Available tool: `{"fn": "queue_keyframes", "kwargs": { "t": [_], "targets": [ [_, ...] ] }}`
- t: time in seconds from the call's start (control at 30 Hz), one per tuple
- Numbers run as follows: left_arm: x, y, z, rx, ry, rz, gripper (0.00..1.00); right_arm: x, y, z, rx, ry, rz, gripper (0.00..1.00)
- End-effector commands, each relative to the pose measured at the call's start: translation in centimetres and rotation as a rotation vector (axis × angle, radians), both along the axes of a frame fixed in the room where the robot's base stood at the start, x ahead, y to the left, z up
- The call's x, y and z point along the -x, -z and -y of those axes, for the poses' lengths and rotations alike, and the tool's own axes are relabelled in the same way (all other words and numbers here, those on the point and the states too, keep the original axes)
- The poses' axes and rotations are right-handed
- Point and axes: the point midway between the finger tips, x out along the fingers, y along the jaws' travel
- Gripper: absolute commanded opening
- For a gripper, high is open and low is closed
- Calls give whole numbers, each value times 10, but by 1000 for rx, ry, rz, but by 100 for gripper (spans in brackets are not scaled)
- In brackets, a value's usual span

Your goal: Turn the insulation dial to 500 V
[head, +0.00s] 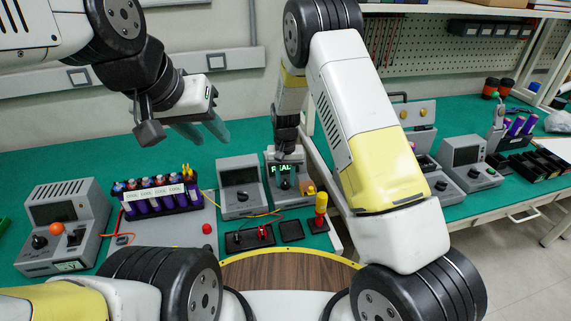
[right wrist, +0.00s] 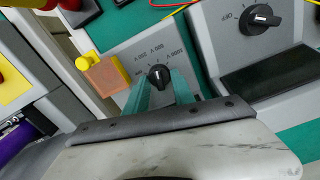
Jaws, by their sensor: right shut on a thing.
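The insulation tester (head: 285,185) is a grey box with a lit green display, in the middle of the bench. In the right wrist view its black dial (right wrist: 158,78) is on the grey face, with printed voltage marks around it, seen upside down. My right gripper (right wrist: 160,92) has its two teal fingers on either side of the dial knob and is shut on it. Which mark the dial points to I cannot tell for sure. In the head view the right arm partly hides the tester. My left gripper (head: 204,131) is open and empty, above the bench.
A grey meter (head: 240,185) stands just left of the tester. A yellow button on an orange block (right wrist: 97,68) is beside the dial. A rack of purple cells (head: 160,197) and another grey device (head: 62,225) are further left.

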Motion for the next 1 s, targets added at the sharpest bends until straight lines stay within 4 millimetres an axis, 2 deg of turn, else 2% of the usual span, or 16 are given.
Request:
{"fn": "queue_keyframes", "kwargs": {
  "t": [0.3,0.83,0.87,0.93,1.0],
  "targets": [
    [0,0,0,0,0,0,36,-1,0,0,0,111,1,0],
    [0,0,0,0,0,0,36,-1,0,0,0,130,1,0],
    [0,0,0,0,0,0,36,-1,0,0,0,129,1,36],
    [0,0,0,0,0,0,36,0,0,0,0,129,1,50],
    [0,0,0,0,0,0,36,0,0,0,0,129,1,50]
  ]
}}
